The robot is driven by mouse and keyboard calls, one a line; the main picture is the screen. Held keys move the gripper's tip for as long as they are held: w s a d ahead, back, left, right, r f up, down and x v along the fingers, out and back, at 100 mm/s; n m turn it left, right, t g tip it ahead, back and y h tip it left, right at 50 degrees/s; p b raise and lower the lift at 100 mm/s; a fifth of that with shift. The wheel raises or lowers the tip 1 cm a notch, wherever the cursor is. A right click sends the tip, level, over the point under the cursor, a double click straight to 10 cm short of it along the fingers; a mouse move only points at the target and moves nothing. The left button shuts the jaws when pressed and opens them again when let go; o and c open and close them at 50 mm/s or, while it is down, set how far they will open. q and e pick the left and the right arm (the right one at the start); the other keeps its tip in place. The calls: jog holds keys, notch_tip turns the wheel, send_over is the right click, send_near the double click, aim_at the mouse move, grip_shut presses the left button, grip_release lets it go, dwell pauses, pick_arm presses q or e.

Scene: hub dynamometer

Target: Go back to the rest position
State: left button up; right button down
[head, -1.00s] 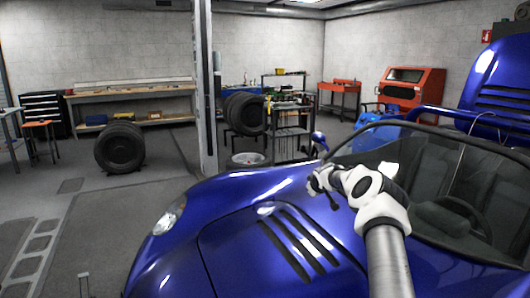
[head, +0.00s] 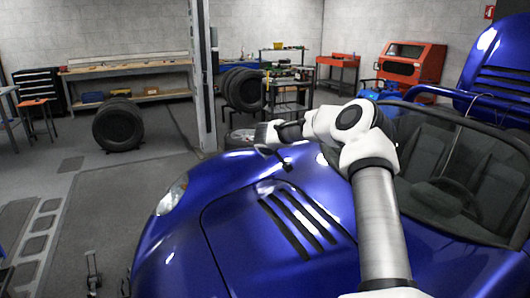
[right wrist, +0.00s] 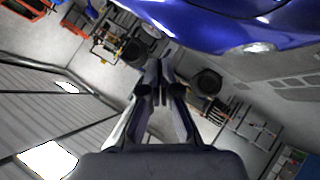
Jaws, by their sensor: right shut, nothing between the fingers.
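My right gripper (head: 277,150) is dark grey, at the end of my white and metal arm, over the front hood of the blue car (head: 250,245) in the head view. In the right wrist view the right gripper (right wrist: 160,70) has its fingers together with nothing between them. The car body (right wrist: 215,20) shows beyond the fingertips, along the top of that view. My left gripper is not in the head view.
Black tires (head: 118,125) stand on the floor at left. A workbench (head: 130,72) runs along the back wall, with a grey post (head: 202,80) to its right. The red cabinet (head: 408,70) stands at back right. Floor left of the car is largely clear.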

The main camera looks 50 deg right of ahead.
jog(key=shift+w+a+r, duration=0.3)
jog(key=shift+w+a, duration=0.1)
jog(key=shift+a, duration=0.3)
